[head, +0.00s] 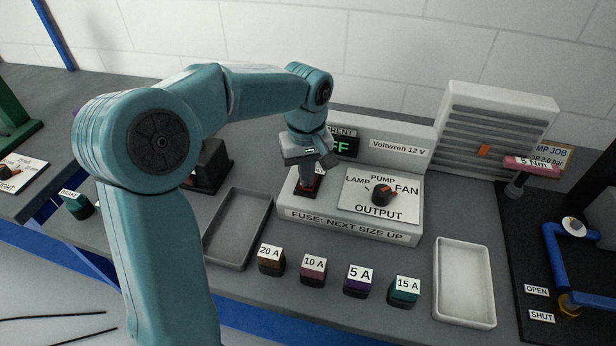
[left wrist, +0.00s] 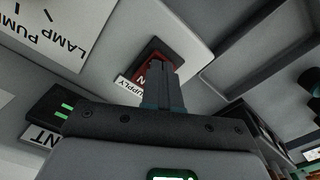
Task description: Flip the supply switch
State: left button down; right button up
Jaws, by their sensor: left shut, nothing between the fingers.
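The supply switch (head: 307,188) is a red rocker in a dark frame at the left of the white fuse panel (head: 345,222). It also shows in the left wrist view (left wrist: 148,62), beside a partly covered label ending in "PPLY" (left wrist: 128,86). My left gripper (head: 311,176) is shut and empty, pointing down over the switch. In the left wrist view its closed fingers (left wrist: 166,72) overlap the rocker and hide part of it. I cannot tell whether they touch it, or which way the rocker is tipped. My right gripper is not in view.
A knob (head: 382,194) marked LAMP, PUMP, FAN sits right of the switch. Several labelled fuses (head: 313,272) stand in front, between a grey tray (head: 211,252) and a white tray (head: 464,318).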

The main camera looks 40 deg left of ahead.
pick_arm(q)
notch_tip(320, 180, up, 7)
jog(key=p, duration=0.5)
jog(key=shift+f, duration=0.1)
jog(key=shift+s, duration=0.15)
dwell(0.4)
